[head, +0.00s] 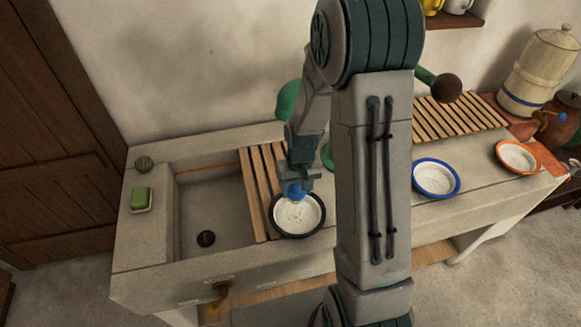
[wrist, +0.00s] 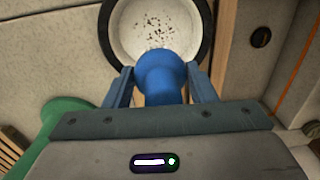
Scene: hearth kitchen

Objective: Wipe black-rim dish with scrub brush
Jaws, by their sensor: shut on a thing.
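The black-rim dish (head: 314,226) sits at the right edge of the wooden slats by the sink, with a white inside. In the wrist view the dish (wrist: 205,20) shows dark specks on its white surface. My gripper (head: 293,188) is over the dish's upper left edge. In the wrist view my gripper (wrist: 158,85) is shut on a blue rounded thing (wrist: 160,70), which I take to be the scrub brush's handle. Its bristle end is hidden, so I cannot tell whether it touches the dish.
A blue-rim dish (head: 436,191) and an orange-rim dish (head: 517,168) stand to the right on the counter. The sink basin (head: 207,210) is left of the slats (head: 256,190). A green sponge (head: 141,196) lies left of the sink. A dispenser (head: 540,70) stands far right.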

